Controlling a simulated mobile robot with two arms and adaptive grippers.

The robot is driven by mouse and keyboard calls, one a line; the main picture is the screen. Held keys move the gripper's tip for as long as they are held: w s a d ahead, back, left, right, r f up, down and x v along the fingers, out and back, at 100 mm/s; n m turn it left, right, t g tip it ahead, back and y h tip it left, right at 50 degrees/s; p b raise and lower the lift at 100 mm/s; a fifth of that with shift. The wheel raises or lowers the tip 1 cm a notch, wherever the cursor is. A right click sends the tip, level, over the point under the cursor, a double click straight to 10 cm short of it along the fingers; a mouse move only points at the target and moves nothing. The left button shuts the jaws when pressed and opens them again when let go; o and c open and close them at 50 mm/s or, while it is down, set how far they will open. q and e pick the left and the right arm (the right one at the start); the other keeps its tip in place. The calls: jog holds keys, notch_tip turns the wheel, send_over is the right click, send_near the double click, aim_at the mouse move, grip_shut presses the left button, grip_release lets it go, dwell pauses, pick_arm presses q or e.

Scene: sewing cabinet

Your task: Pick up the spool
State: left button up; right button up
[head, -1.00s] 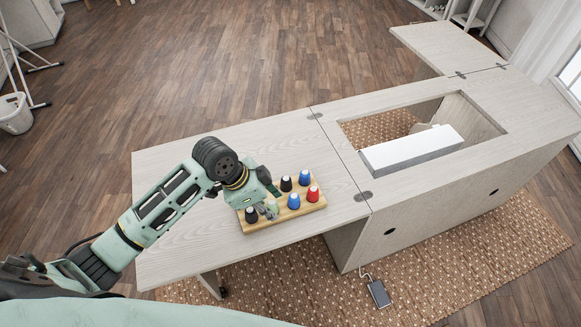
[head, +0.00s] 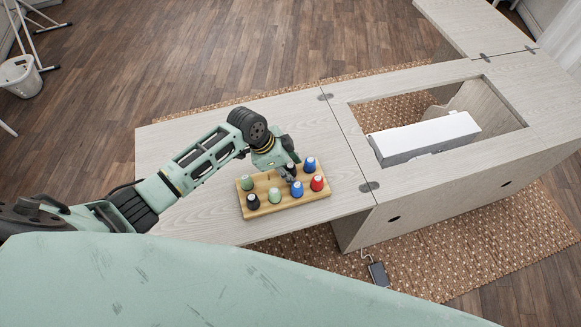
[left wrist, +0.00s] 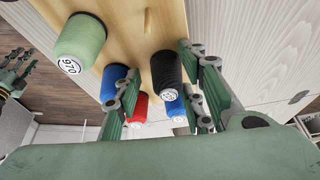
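Several thread spools stand on a wooden rack (head: 291,205) in the head view: green (head: 247,182), another green (head: 274,195), black (head: 253,201), another black (head: 291,167), blue (head: 309,164), another blue (head: 297,188) and red (head: 317,183). My left gripper (head: 286,174) is over the rack at the rear black spool. In the left wrist view, that black spool (left wrist: 166,72) shows between the open fingers (left wrist: 163,100), with a gap on either side. The task does not say which spool is meant. Part of what looks like my right gripper (left wrist: 16,75) shows at the left edge.
The rack stands on the cabinet's pale wooden leaf (head: 210,225). A white sewing machine (head: 425,135) sits in the opening to the right. In the left wrist view, green, blue and red spools stand close to the left finger. The leaf left of the rack is clear.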

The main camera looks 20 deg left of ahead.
aim_at(294, 168)
pick_arm(q)
jog(key=shift+f, duration=0.1)
jog(key=c, duration=0.4)
jog(key=shift+s, duration=0.1)
jog(key=shift+c, duration=1.4)
jog(key=shift+r, duration=0.4)
notch_tip(294, 168, up, 4)
jog(key=shift+d+f+b, duration=0.1)
jog(key=shift+f+b, duration=0.1)
jog(key=shift+b, duration=0.5)
jog(key=s+d+r+b, duration=0.2)
jog(key=d+r, duration=0.4)
jog(key=d, duration=0.5)
jog(key=shift+s+r, duration=0.4)
jog(key=shift+s, duration=0.45)
pick_arm(e)
jog(key=shift+s+d+f, duration=0.1)
jog(key=shift+s+f, duration=0.15)
jog(key=shift+f, duration=0.6)
jog(key=shift+s+f, duration=0.25)
jog(key=shift+f, duration=0.6)
